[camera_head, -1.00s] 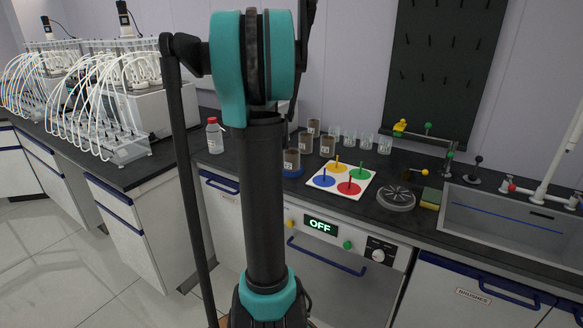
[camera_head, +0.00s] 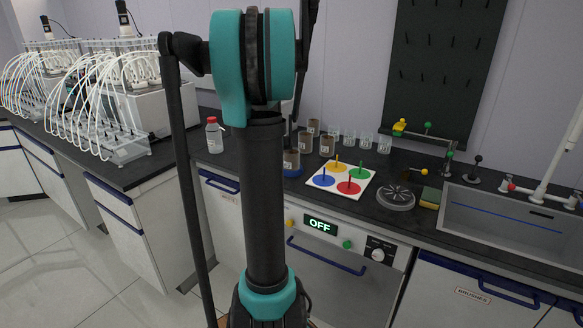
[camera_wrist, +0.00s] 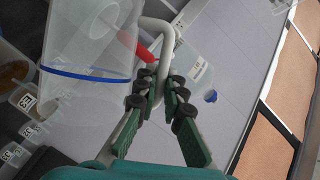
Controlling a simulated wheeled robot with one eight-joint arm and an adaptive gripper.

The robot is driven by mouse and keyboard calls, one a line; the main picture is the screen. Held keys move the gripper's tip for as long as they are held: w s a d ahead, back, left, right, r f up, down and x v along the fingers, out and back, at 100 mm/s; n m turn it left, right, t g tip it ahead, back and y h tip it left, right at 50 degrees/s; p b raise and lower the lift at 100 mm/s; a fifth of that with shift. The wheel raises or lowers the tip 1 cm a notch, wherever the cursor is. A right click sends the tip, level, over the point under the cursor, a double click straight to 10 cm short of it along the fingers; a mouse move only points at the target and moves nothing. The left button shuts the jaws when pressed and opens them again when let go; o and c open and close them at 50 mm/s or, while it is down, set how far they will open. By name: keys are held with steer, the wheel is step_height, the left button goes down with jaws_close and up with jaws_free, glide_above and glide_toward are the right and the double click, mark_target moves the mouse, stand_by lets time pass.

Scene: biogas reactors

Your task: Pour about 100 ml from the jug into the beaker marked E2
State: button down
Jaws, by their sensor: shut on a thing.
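The jug (camera_wrist: 90,40) is translucent with a blue line around it and fills the upper left of the wrist view, tilted in the picture. My gripper (camera_wrist: 163,82) is shut on its white handle (camera_wrist: 163,35). Several labelled beakers (camera_wrist: 27,102) lie behind and below the jug at the left edge of the wrist view. Their marks are too small or tilted for me to pick out E2 surely. In the head view, labelled beakers with brown contents (camera_head: 291,160) stand on the bench behind my arm, which hides the jug and gripper there.
Empty glass beakers (camera_head: 366,140) stand at the back of the bench. A white board with coloured discs (camera_head: 341,178), a round grey grille (camera_head: 396,197) and a sink (camera_head: 515,225) lie to the right. A red-capped bottle (camera_head: 214,137) stands left of my arm.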

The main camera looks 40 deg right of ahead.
steer(key=shift+s+d+r+m, duration=0.4)
steer(key=shift+d+m, duration=0.05)
steer(key=shift+m, duration=0.15)
stand_by(2.4)
stand_by(0.5)
steer(key=shift+w+a+f+n+g, duration=0.5)
steer(key=shift+w+a+f+n, duration=0.45)
steer(key=shift+n, duration=0.45)
steer(key=w+a+r, duration=0.4)
steer(key=r, duration=0.1)
steer(key=shift+w, duration=0.2)
steer(key=shift+a, duration=0.1)
steer(key=shift+r+n+g+h, duration=0.2)
steer(key=shift+n+g+h, duration=0.35)
steer(key=shift+n, duration=0.7)
steer(key=shift+r+n+g+h, duration=0.15)
steer(key=shift+n+g+h, duration=0.25)
steer(key=shift+n+g, duration=0.6)
steer(key=shift+r+n+g+h, duration=0.2)
steer(key=shift+n+g+h, duration=0.25)
steer(key=shift+n, duration=1)
